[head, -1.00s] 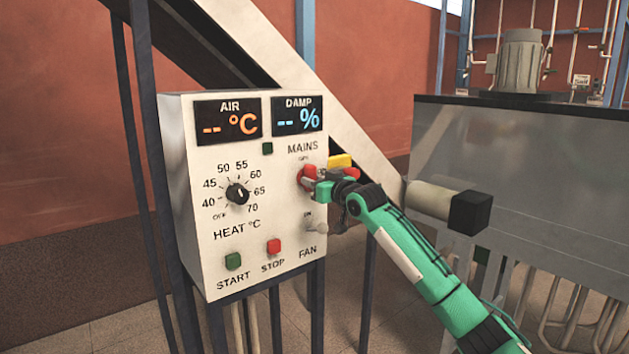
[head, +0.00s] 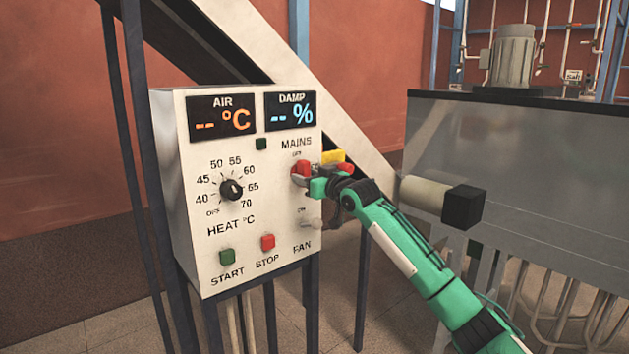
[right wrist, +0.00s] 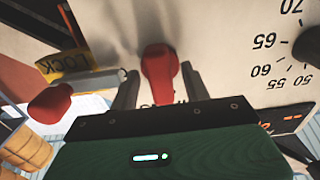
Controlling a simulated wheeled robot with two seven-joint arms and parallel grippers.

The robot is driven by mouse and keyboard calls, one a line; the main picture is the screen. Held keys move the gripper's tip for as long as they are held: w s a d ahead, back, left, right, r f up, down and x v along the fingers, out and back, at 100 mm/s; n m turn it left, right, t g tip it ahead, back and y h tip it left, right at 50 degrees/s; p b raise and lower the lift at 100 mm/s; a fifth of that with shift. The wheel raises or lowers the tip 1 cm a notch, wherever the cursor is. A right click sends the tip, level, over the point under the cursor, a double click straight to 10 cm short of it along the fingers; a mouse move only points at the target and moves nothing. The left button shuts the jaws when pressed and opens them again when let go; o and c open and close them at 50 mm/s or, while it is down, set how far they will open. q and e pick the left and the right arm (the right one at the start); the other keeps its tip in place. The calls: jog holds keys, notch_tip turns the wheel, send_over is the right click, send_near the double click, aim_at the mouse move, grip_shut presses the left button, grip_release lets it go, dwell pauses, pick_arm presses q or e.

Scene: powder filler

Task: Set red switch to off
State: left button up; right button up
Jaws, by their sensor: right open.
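The red switch (head: 301,167) is under the word MAINS on the front of the pale control box (head: 187,235). In the right wrist view the red switch (right wrist: 160,75) shows as a red handle between the two fingers of my right gripper. My right gripper (head: 304,180) is open, with one finger on each side of the handle and a visible gap on both sides. It also shows in the right wrist view (right wrist: 160,84). The gripper partly hides the switch in the head view, and its marked position is hard to read. My left gripper is not in view.
A yellow LOCK plate (right wrist: 75,62) and another red part (right wrist: 50,102) sit beside the switch. The heat dial (head: 231,190), fan switch (head: 311,222), green start button (head: 227,257) and red stop button (head: 267,242) share the panel. A grey machine (head: 520,170) stands at right.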

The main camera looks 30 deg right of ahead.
jog(key=s+d+b, duration=0.1)
jog(key=s+b, duration=0.4)
jog(key=s, duration=0.8)
jog(key=shift+s, duration=0.35)
